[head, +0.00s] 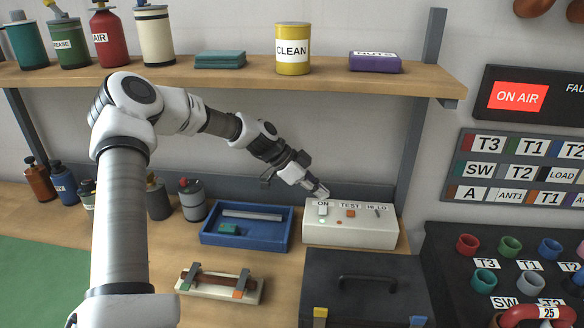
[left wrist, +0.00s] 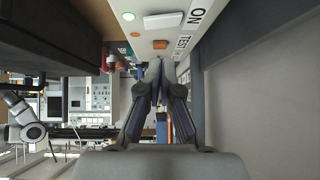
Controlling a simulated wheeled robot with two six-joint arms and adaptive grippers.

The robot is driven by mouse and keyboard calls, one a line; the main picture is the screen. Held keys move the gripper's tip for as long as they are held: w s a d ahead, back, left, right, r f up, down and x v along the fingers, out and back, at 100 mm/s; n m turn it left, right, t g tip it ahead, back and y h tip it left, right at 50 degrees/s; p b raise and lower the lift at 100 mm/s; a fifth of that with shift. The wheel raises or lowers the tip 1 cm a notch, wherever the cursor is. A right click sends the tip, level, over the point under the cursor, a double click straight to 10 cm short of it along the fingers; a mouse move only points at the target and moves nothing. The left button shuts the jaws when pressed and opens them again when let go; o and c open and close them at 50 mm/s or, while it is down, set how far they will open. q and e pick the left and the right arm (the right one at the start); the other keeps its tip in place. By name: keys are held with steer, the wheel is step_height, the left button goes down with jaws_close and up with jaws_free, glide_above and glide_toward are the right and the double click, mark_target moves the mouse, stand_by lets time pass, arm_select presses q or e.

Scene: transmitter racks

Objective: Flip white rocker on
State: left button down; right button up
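The white rocker (head: 323,210) sits under the ON label on the sloped top of a white box (head: 350,234). My left gripper (head: 324,192) is just behind and above the ON end of the box. Its fingers (left wrist: 157,68) are together and hold nothing visible. I cannot tell whether they touch the box. My right gripper is not in view.
A blue tray (head: 247,246) stands left of the box, and a dark case (head: 365,290) with a handle stands in front. A grey upright (head: 412,140) rises behind the box's right side.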

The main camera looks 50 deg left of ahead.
arm_select(q)
steer(key=a+v, duration=0.1)
steer(key=v, duration=0.9)
steer(key=shift+w+a+b, duration=0.15)
steer(key=shift+w+b, duration=0.15)
steer(key=shift+w, duration=0.1)
